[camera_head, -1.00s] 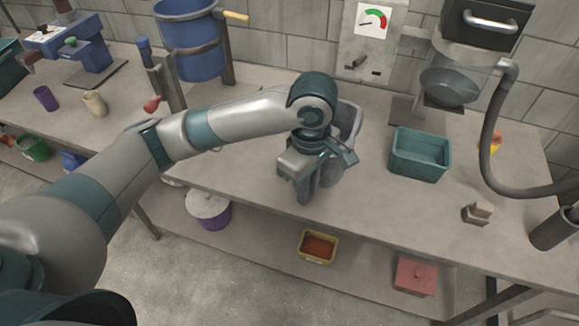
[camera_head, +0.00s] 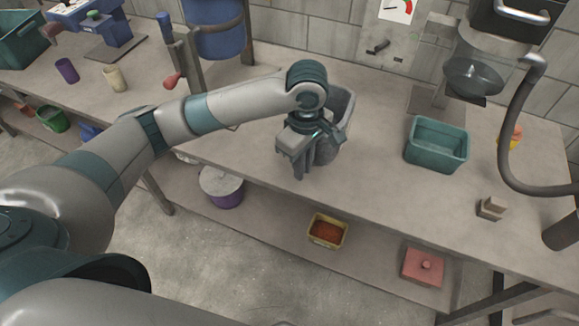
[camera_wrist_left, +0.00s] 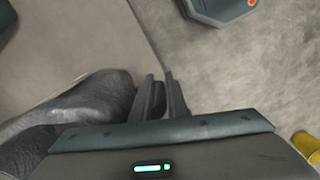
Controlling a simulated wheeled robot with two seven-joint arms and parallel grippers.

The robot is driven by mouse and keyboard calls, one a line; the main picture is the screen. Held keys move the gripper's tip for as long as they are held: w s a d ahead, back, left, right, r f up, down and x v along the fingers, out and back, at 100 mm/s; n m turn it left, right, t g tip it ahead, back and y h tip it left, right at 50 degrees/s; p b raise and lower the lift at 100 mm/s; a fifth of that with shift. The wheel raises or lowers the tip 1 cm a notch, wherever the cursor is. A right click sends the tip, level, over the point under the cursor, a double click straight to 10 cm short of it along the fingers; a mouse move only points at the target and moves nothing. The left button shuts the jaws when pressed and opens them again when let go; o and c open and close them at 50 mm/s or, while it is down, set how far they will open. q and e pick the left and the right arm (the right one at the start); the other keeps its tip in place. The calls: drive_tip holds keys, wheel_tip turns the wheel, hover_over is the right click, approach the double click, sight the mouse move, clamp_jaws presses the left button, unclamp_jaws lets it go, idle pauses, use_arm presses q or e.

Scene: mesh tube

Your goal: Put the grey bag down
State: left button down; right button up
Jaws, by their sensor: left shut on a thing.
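My left gripper (camera_head: 299,172) is over the front part of the workbench, fingers pointing down. The grey bag (camera_head: 326,152) is a dark, rounded, soft shape just right of and behind it, partly hidden by the gripper. In the left wrist view, the bag (camera_wrist_left: 85,105) fills the lower left beside the fingers. The left fingers (camera_wrist_left: 161,78) are close together there; the hold on the bag is mostly hidden. Whether the bag touches the bench top is unclear. My right gripper is not in view.
A yellow container (camera_head: 327,232) and a red lidded box (camera_head: 423,268) are on the lower shelf.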

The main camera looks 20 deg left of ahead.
use_arm(q)
drive_tip(key=w+a+f, duration=0.2)
drive_tip(key=a+f, duration=0.1)
drive_tip(key=a, duration=0.1)
drive_tip(key=shift+w+a+p, duration=0.3)
drive_tip(key=shift+w+p, duration=0.05)
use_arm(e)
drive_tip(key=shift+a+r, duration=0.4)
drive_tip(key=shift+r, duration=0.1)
use_arm(q)
drive_tip(key=shift+f, duration=0.15)
drive_tip(key=shift+f+p, duration=0.55)
drive_tip(key=shift+f, duration=1.4)
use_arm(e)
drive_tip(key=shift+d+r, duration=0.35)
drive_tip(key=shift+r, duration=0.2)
use_arm(q)
drive_tip(key=c, duration=1.7)
unclamp_jaws()
drive_tip(key=shift+f, duration=0.15)
drive_tip(key=shift+c, duration=0.2)
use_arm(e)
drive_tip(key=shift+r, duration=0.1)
